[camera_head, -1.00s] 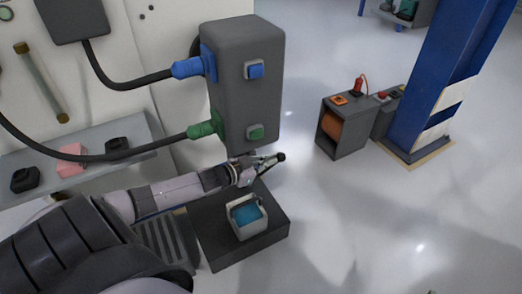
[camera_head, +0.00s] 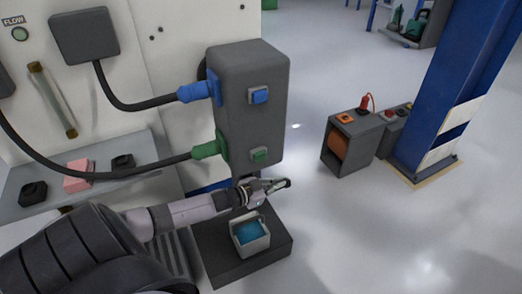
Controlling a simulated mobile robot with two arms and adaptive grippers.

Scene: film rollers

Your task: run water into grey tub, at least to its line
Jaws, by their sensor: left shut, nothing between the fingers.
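The small grey tub (camera_head: 253,249) stands upright on a dark block (camera_head: 275,256) at the lower middle, with blue water (camera_head: 250,231) in it. I cannot make out its line. Above it hangs a dark grey box (camera_head: 247,120) with a blue button (camera_head: 259,96) and a green button (camera_head: 259,155) on its front. My left gripper (camera_head: 287,184) is shut and empty, below the green button and just above and behind the tub. My left arm passes behind the tub's upper edge from the left. My right gripper is out of view.
A blue hose connector (camera_head: 195,92) and a green one (camera_head: 207,150) join the box's left side. A shelf (camera_head: 60,190) holds dark blocks and a pink block (camera_head: 78,177).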

